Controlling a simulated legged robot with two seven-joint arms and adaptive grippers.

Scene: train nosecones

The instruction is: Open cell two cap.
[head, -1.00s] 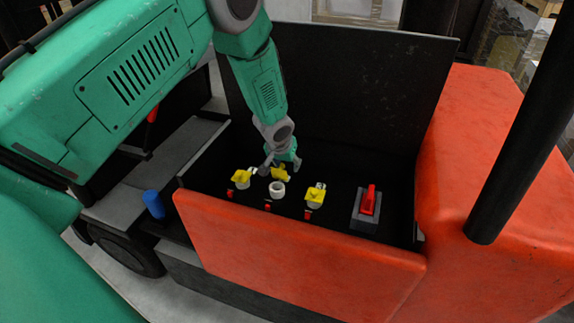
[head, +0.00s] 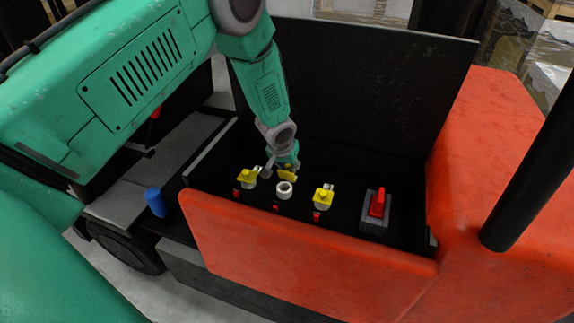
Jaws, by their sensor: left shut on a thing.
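Three white cells with yellow caps stand in a row in the black open compartment. The middle cell (head: 284,191) shows its round white opening, and its yellow cap (head: 288,177) is tilted up and back behind the opening. My left gripper (head: 281,171) is behind the middle cell, shut on that cap. The fingers partly hide the cap's hinge side. The left cell's cap (head: 246,175) and the right cell's cap (head: 324,194) lie over their cells. My right gripper is not in view.
Small red clips sit in front of the cells. A red switch (head: 377,203) on a grey base stands to the right. An orange front panel (head: 310,245) and a raised black lid (head: 350,85) bound the compartment. A blue cylinder (head: 155,202) stands outside at left.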

